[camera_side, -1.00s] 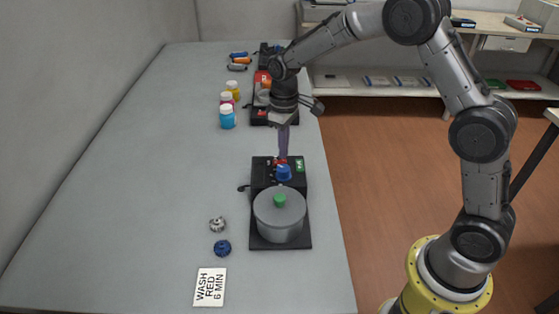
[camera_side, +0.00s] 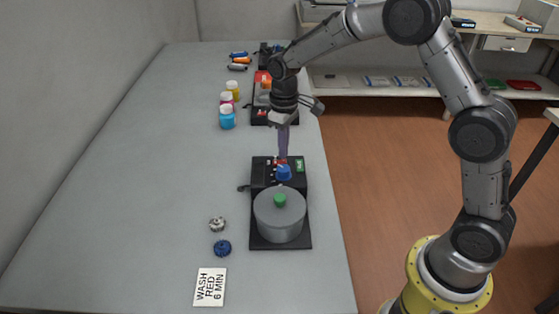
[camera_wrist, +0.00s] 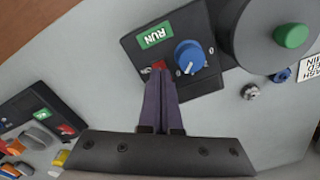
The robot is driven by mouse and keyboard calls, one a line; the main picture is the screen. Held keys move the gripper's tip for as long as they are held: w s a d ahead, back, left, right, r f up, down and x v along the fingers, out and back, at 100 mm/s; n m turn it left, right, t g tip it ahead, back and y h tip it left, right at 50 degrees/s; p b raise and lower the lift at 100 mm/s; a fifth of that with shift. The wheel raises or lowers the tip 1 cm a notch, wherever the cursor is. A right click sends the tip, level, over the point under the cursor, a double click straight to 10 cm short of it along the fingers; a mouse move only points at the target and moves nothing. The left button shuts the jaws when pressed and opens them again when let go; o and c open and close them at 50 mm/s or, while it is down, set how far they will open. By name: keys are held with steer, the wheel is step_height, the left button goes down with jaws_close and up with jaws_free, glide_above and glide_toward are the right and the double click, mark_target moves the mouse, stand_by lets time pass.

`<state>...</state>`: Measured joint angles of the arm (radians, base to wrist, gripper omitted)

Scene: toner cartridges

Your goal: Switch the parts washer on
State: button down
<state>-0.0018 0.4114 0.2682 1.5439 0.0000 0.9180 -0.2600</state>
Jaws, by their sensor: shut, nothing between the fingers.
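The parts washer (camera_side: 299,239) is a black base with a grey lidded pot (camera_side: 280,221) with a green knob. Its panel carries a blue dial (camera_side: 284,173), a green RUN label (camera_side: 299,165) and a red switch (camera_wrist: 158,66), which the wrist view shows beside the dial. My gripper (camera_side: 283,157) is shut and empty, pointing down at the panel. In the wrist view its purple fingertips (camera_wrist: 160,80) are right at the red switch and partly cover it. I cannot tell whether they touch it.
A WASH RED 6 MIN card (camera_side: 210,287) lies at the front. A silver part (camera_side: 217,224) and a blue part (camera_side: 222,248) lie left of the washer. Behind stand several coloured bottles (camera_side: 228,117) and another black machine (camera_side: 290,121). The table's left side is clear.

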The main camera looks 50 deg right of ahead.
mark_target(283, 161)
steer(key=shift+f, duration=1)
stand_by(1.1)
steer(key=shift+r, duration=0.1)
steer(key=shift+r, duration=3.45)
